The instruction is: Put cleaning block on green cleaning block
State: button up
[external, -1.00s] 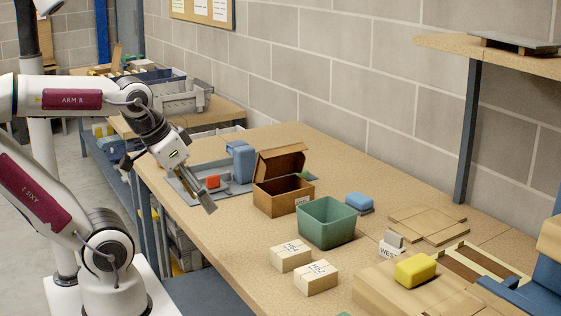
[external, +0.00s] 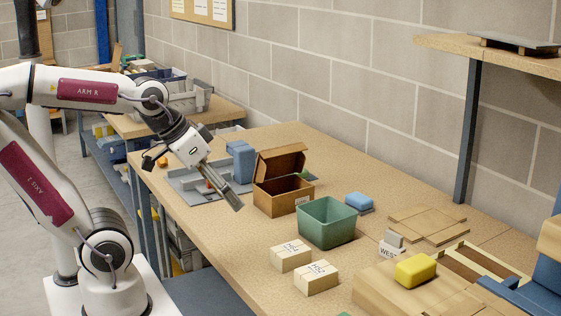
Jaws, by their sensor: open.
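A yellow block (external: 416,270), possibly a cleaning block, lies on a wooden board at the right front. A blue block (external: 359,202) lies flat on the table behind the green bin. A sliver of something green (external: 344,314) shows at the bottom edge. Another bit of green (external: 307,175) shows by the open wooden box. I cannot tell which of these, if either, is the green cleaning block. My gripper (external: 236,203) is open and empty, above the table in front of the wooden box, pointing down to the right. It is well away from the yellow block.
The wooden box (external: 283,200) with raised lid and the green bin (external: 325,237) stand mid-table. Two labelled boxes (external: 290,255) (external: 318,277) are in front. A grey tray (external: 200,193) and blue upright object (external: 240,161) lie left. Thin boards (external: 428,224) lie back right.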

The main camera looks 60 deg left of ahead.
jog(key=w+d+r+m+t+h, duration=0.1)
jog(key=w+d+r+t+h, duration=0.15)
jog(key=w+d, duration=0.85)
jog(key=n+t, duration=0.1)
jog(key=t, duration=0.2)
send_over(409, 266)
jog(key=s+a, duration=0.3)
jog(key=s, duration=0.1)
notch_tip(409, 266, down, 6)
jog(key=d+f+y, duration=0.1)
jog(key=f, duration=0.1)
jog(key=d+f+t+y, duration=0.1)
jog(key=f, duration=0.1)
jog(key=d+f+y, duration=0.1)
jog(key=f, duration=0.1)
jog(key=shift+s+n, duration=0.1)
jog(key=shift+n, duration=0.3)
jog(key=shift+s+d+f+t+y, duration=0.1)
jog(key=shift+s+f+t+y, duration=0.05)
jog(key=shift+f+t+y, duration=0.25)
jog(key=shift+f, duration=0.1)
jog(key=shift+x, duration=1.3)
